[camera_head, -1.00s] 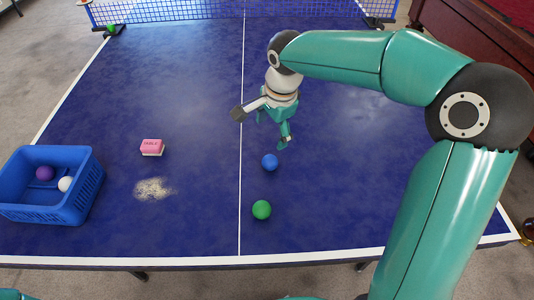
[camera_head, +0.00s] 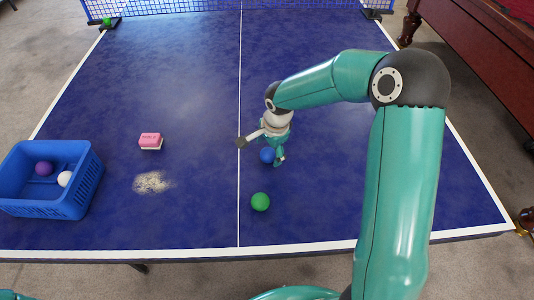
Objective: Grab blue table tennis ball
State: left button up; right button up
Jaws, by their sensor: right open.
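The blue ball (camera_head: 267,156) rests on the blue table tennis table (camera_head: 190,80), just right of the white centre line. My right gripper (camera_head: 260,153) is low over the table with its fingers spread, one on the left of the ball and one on its right. The right finger and palm partly cover the ball. I cannot tell whether a finger touches it. My left gripper is not in view.
A green ball (camera_head: 260,202) lies nearer me, just below the blue one. A blue basket (camera_head: 52,205) at the left holds a purple ball (camera_head: 44,168) and a white ball (camera_head: 65,179). The net (camera_head: 200,5) crosses the back.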

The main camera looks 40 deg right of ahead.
jog(key=shift+w+f, duration=0.25)
jog(key=shift+f, duration=0.8)
jog(key=c, duration=1)
jog(key=shift+r, duration=0.2)
